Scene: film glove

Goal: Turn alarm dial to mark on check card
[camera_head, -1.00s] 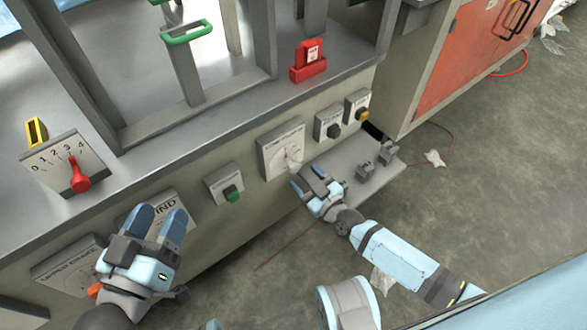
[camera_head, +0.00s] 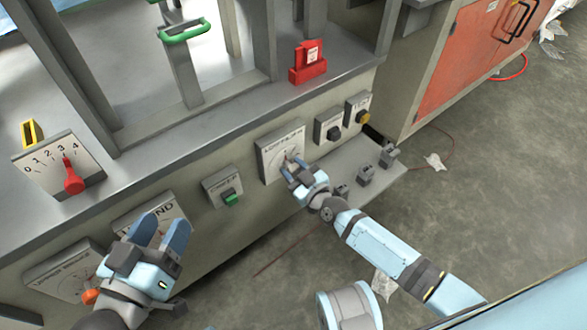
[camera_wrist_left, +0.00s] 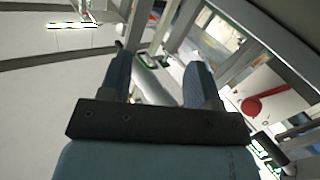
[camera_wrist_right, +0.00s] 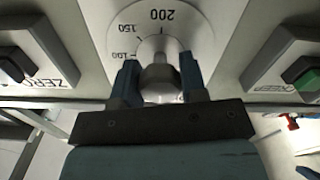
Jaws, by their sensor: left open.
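A white dial plate (camera_head: 272,147) is on the grey machine front; its label is too blurred to read in the head view. In the right wrist view the dial face (camera_wrist_right: 118,18) shows 100, 150 and 200 around a grey knob (camera_wrist_right: 160,78). My right gripper (camera_head: 291,167) is at this dial, one finger on each side of the knob; whether they press on it is unclear. My left gripper (camera_head: 162,230) is open and empty before the lower left panels. A red holder with a white card (camera_head: 312,56) stands on the machine's ledge; its writing is unreadable.
A green button box (camera_head: 222,186) is left of the dial, and two small knob boxes (camera_head: 330,126) (camera_head: 358,107) are right of it. A 0–4 scale with a red pointer knob (camera_head: 73,183) is at far left. A low shelf (camera_head: 350,160) juts out below the dial.

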